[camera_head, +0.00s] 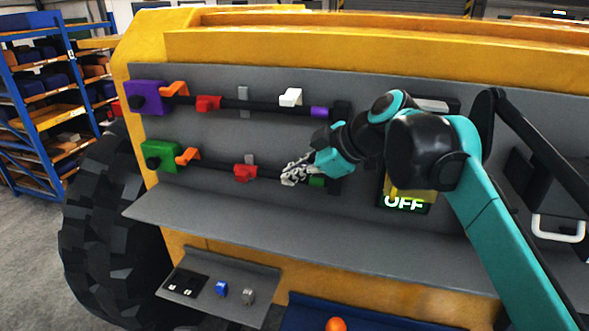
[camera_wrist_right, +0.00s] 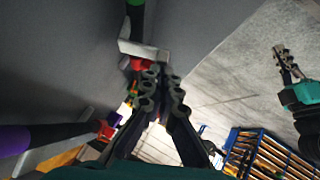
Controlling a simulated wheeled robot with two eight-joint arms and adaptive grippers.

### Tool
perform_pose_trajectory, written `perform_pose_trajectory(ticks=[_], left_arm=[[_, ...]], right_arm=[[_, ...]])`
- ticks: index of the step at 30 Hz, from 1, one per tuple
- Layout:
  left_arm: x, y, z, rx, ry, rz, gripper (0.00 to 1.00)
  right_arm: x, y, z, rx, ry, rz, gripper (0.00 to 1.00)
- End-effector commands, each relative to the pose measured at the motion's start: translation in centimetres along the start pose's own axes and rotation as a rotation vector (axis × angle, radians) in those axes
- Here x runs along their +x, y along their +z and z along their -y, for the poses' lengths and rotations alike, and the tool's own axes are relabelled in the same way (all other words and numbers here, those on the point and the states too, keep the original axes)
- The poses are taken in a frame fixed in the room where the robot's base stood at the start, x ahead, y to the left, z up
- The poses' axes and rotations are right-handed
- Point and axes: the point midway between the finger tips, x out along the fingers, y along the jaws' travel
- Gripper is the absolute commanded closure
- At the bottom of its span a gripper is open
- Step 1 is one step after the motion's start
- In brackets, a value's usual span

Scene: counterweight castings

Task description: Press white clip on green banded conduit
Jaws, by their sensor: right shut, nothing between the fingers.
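The green banded conduit is the lower black bar (camera_head: 215,168), with a green band (camera_head: 316,181) near its right end. The band also shows in the right wrist view (camera_wrist_right: 136,18). A white clip (camera_wrist_right: 136,48) sits at this conduit beside the green band; I cannot tell whether it is fully seated. In the head view my gripper mostly covers it. My right gripper (camera_head: 291,172) is shut and empty, with its fingertips (camera_wrist_right: 162,75) close to the white clip. My left gripper (camera_wrist_right: 284,62) shows only in the wrist view, off to the right, its jaws unclear.
The upper conduit has a purple band (camera_head: 319,112), a white clip (camera_head: 291,97) and a red clip (camera_head: 208,103). A grey shelf (camera_head: 230,222) runs below.

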Motion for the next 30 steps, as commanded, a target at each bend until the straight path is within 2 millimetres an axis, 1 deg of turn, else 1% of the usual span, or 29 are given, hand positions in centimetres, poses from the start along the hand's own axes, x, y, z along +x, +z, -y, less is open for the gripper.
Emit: perform_pose_trajectory(ticks=[5,12,23,30], left_arm=[[1.2,0.8,0.0,0.000,0.000,0.000,1.00],[3.1,2.2,0.0,0.000,0.000,0.000,1.00],[5.5,3.9,0.0,0.000,0.000,0.000,1.00],[6.2,4.5,0.0,0.000,0.000,0.000,1.00]], right_arm=[[0.7,0.7,1.0,-0.079,0.079,0.000,1.00],[2.0,2.0,2.3,-0.239,0.237,0.000,1.00],[3.9,3.9,3.2,-0.478,0.481,0.000,1.00],[5.1,5.1,3.1,-0.482,0.483,0.001,1.00]])
